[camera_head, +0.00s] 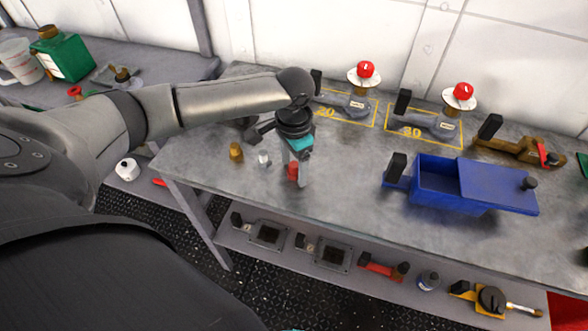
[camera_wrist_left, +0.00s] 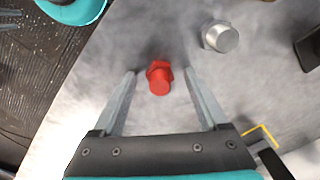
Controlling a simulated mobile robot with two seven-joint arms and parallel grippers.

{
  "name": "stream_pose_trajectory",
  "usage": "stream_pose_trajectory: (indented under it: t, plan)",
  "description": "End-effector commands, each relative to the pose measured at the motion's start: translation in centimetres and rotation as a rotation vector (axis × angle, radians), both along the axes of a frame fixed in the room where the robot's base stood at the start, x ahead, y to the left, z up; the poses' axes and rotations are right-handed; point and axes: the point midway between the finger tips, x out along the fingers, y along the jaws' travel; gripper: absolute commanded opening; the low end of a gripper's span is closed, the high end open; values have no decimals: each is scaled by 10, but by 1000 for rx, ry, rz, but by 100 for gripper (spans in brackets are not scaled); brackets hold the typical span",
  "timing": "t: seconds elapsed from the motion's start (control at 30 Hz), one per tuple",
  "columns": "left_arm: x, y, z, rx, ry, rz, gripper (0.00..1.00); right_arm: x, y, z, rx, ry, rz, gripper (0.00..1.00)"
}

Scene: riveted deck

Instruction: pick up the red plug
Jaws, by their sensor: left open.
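The red plug (camera_head: 293,171) stands on the grey metal table, near its front left part. My left gripper (camera_head: 298,176) comes down over it from above. In the left wrist view the red plug (camera_wrist_left: 159,78) lies between the tips of the open fingers of my left gripper (camera_wrist_left: 160,82), with a gap on both sides. In the head view a finger partly hides the plug.
A silver plug (camera_head: 264,159) and a brass plug (camera_head: 236,152) stand just left of the gripper. A blue box (camera_head: 432,196) with a lid sits to the right. Valves with red knobs (camera_head: 365,69) stand behind. The table between plug and box is clear.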

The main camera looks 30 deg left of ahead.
Motion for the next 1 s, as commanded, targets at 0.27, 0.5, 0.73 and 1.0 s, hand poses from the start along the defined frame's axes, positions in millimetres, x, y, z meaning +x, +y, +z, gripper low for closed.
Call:
stream_pose_trajectory:
  t: [0.27,0.5,0.73,1.0]
  plan:
    - [0,0,0,0,0,0,51,0,0,0,0,0,0,63]
    - [0,0,1,0,0,0,24,0,0,0,0,0,0,63]
    - [0,0,1,0,0,0,0,0,0,0,-1,0,0,63]
    - [0,0,1,0,-1,0,0,0,-1,0,-1,0,0,63]
